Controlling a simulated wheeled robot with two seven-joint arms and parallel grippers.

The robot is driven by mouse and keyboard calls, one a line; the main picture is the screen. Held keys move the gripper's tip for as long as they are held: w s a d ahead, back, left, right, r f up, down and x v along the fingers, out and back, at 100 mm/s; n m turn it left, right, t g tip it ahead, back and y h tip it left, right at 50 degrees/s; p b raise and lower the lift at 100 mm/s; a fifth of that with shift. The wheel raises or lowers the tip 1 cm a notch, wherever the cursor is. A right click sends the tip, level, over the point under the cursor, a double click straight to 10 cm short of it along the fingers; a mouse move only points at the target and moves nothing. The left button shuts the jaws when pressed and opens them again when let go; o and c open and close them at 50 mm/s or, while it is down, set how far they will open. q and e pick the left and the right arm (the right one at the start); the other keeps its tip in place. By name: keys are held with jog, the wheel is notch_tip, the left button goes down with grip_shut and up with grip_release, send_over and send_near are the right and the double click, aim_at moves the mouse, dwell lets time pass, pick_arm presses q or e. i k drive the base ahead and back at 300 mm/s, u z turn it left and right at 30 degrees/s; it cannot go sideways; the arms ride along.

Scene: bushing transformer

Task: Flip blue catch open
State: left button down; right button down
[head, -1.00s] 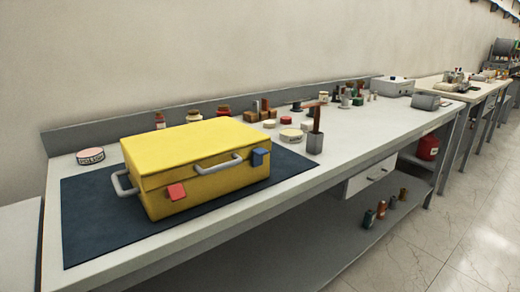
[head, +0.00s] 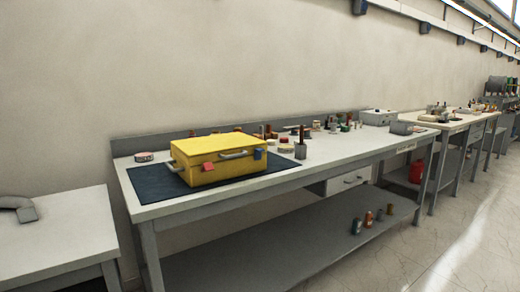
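A yellow case (head: 222,158) with a closed lid sits on a dark blue mat (head: 150,181) on the workbench. Its blue catch (head: 258,154) is on the front face near the right end, beside a grey handle (head: 232,155). A red catch (head: 208,167) is on the front face further left. Another grey handle (head: 174,166) is on the left side. The blue catch is small here, and I cannot tell its exact position. Neither of my grippers shows in the head view.
The case stands on a long white workbench (head: 300,173) with a lower shelf holding several small bottles. A grey cup (head: 300,151) with a wooden-handled tool stands right of the case. Another table (head: 60,235) is at the left. Open floor lies at the right.

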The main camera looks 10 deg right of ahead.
aim_at(258, 152)
jog(key=z, duration=0.4)
jog(key=i, duration=0.45)
jog(key=z, duration=1)
jog(key=i, duration=0.85)
jog(key=u, duration=0.5)
jog(key=i, duration=0.85)
jog(key=u, duration=0.75)
